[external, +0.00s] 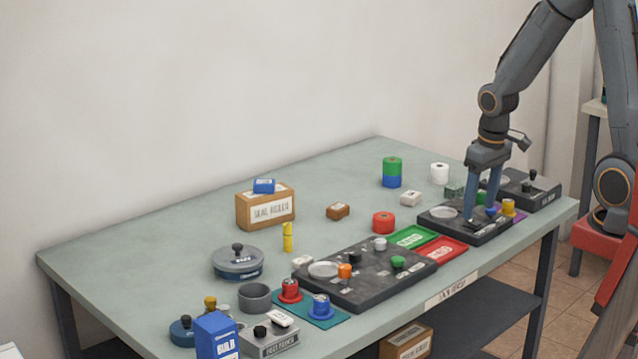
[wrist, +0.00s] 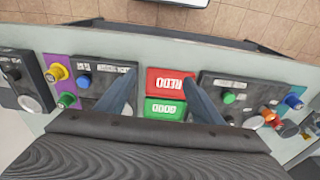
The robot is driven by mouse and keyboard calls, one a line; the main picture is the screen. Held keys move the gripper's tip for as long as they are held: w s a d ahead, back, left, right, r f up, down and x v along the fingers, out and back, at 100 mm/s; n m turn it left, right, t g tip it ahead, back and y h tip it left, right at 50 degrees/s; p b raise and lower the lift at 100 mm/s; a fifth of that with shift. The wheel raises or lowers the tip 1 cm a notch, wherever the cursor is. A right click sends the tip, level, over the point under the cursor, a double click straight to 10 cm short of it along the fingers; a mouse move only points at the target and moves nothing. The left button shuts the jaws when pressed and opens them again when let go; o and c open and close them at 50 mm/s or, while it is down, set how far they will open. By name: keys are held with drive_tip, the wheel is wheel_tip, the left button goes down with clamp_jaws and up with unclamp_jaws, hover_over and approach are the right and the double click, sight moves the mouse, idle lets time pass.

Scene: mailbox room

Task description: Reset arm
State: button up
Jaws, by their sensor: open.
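My gripper (external: 482,190) hangs from the arm at the right end of the table, with its fingers pointing down over a dark control board (external: 447,222). In the wrist view my gripper (wrist: 163,100) shows two blue-grey fingers spread wide, with nothing held between them. The red tray (wrist: 170,80) and the green tray (wrist: 165,107) show in the gap between the fingers. In the external view the fingertips overlap the board's blue knob; I cannot tell whether they touch it.
The large dark board (external: 350,292) with several knobs lies at the table front. A red roll (external: 383,222), a green and blue stack (external: 392,171) and a white roll (external: 440,172) stand around. A cardboard box (external: 265,207) sits further left.

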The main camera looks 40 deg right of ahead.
drive_tip(key=shift+g, duration=0.3)
drive_tip(key=s, duration=0.3)
drive_tip(key=s+a, duration=0.1)
drive_tip(key=s, duration=0.1)
drive_tip(key=shift+s+f, duration=0.15)
drive_tip(key=shift+f, duration=0.2)
